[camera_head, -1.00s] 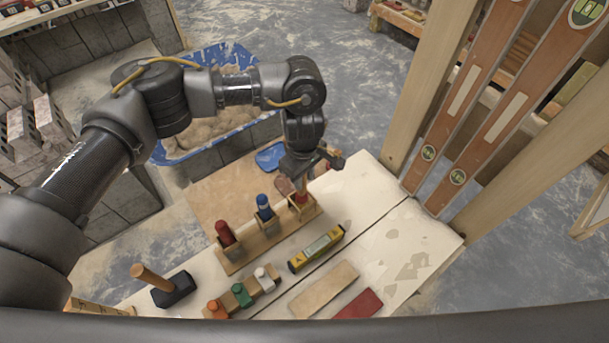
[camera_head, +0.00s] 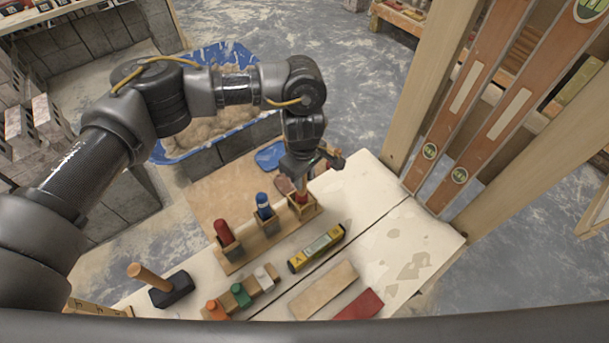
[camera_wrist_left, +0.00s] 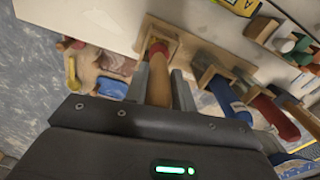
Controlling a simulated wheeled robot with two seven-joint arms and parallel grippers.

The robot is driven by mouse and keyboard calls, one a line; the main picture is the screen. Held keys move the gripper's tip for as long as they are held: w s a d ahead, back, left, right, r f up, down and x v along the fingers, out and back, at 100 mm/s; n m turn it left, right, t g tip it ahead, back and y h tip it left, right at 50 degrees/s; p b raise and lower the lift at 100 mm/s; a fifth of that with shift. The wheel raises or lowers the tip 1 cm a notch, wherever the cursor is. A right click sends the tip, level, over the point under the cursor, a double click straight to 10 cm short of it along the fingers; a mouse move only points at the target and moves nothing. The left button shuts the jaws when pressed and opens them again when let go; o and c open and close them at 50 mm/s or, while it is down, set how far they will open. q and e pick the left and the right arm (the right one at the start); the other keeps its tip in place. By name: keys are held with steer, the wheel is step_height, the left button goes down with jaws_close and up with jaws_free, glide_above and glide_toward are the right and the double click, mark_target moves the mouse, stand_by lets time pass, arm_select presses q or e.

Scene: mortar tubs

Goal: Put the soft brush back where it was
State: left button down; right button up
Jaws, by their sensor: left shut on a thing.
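A long wooden tool rack (camera_head: 262,246) stands on the pale bench, with box-like slots in a row. My left gripper (camera_head: 304,180) points down over the rack's far right slot. It is shut on a wooden-handled tool, taken to be the soft brush (camera_wrist_left: 158,80). In the left wrist view the gripper (camera_wrist_left: 160,88) has a finger on each side of the handle. The tool's red part (camera_head: 301,197) is at that slot; its lower end is hidden, so I cannot tell how deep it sits. My right gripper is not in view.
A red-handled tool (camera_head: 222,231) and a blue-handled tool (camera_head: 264,206) stand in the other slots. A yellow level (camera_head: 316,248), a mallet (camera_head: 172,289) and a small block with coloured pegs (camera_head: 242,294) are nearer. The bench's right part is clear.

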arm_select(q)
steer(key=shift+f, duration=0.1)
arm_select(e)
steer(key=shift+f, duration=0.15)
arm_select(q)
steer(key=c, duration=1.1)
jaws_free()
step_height(320, 180, up, 5)
steer(key=shift+w+f+b, duration=0.15)
steer(key=shift+f+b, duration=0.05)
steer(key=shift+b, duration=0.15)
step_height(320, 180, up, 5)
steer(key=shift+r+b, duration=0.2)
steer(key=shift+b, duration=0.1)
steer(key=shift+r, duration=0.45)
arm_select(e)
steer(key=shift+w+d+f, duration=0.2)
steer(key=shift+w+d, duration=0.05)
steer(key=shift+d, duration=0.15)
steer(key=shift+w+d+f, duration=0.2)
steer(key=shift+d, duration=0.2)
